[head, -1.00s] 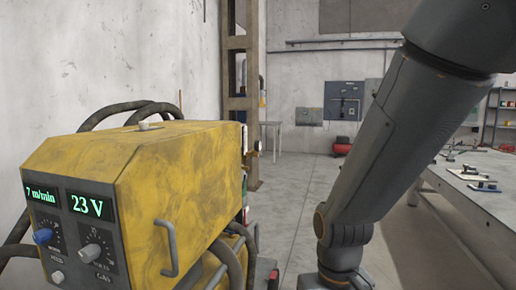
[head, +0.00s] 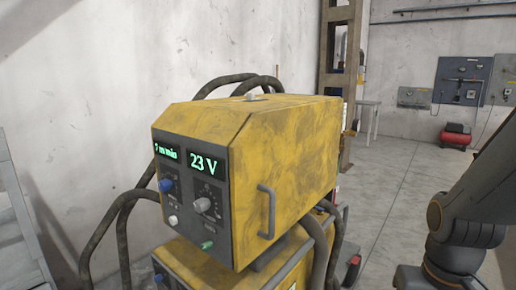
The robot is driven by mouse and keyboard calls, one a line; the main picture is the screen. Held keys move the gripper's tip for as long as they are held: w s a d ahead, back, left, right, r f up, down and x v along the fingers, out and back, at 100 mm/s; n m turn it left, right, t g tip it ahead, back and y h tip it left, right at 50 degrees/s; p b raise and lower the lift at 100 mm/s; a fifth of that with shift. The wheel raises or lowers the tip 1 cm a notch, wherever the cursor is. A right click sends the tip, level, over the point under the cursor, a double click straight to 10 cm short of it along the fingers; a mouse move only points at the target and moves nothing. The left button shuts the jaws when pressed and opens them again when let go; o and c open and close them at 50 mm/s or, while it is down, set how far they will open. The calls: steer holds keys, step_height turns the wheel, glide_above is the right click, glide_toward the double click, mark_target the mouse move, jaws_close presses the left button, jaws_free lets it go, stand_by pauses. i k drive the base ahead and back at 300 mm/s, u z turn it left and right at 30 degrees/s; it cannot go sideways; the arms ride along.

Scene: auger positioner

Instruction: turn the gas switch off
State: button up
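The yellow welding machine (head: 285,150) stands left of centre, its dark control panel (head: 188,196) facing the lower left. My arm shows at the right edge, apart from the machine. My gripper is out of view.
Dark cables (head: 105,225) loop behind and beside the machine. A metal handle (head: 267,212) sticks out of its side. A steel column (head: 340,70) stands behind. Open concrete floor (head: 395,185) lies right of the machine, with a red compressor (head: 455,138) farther back.

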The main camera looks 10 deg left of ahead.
mark_target(206, 246)
steer(key=u, duration=0.75)
steer(key=k, duration=0.6)
steer(key=z, duration=0.65)
steer(key=k, duration=0.65)
steer(key=u, duration=0.9)
steer(key=i, duration=1.4)
steer(key=z, duration=0.3)
